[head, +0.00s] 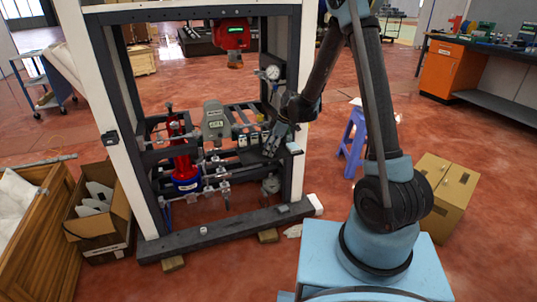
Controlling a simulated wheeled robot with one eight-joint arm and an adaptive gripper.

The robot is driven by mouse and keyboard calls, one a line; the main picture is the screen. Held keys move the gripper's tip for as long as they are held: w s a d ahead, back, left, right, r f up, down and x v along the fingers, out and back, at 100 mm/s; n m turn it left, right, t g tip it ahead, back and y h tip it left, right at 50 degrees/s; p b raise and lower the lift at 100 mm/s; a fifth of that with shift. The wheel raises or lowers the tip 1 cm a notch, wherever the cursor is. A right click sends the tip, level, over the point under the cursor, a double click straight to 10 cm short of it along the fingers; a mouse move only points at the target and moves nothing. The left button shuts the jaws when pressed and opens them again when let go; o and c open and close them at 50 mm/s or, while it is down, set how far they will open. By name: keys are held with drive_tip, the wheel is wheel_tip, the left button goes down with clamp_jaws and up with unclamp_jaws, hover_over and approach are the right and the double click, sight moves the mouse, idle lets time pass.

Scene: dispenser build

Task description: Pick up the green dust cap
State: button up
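I cannot make out a green dust cap in the head view. My gripper (271,146) is at the right inner side of the open dispenser frame (121,165), among its pipes and fittings. Its fingers are small and dark against dark parts, so I cannot tell whether they are open or hold anything. A small pale cylindrical piece (203,231) stands on the frame's dark base beam (226,234), below and left of my gripper.
Inside the frame are a red and blue pump (182,165), a grey motor (213,122) and a round gauge (272,72). An open carton (98,225) stands at the left.

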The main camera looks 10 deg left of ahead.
drive_tip(key=c, duration=0.5)
drive_tip(key=shift+c, duration=0.2)
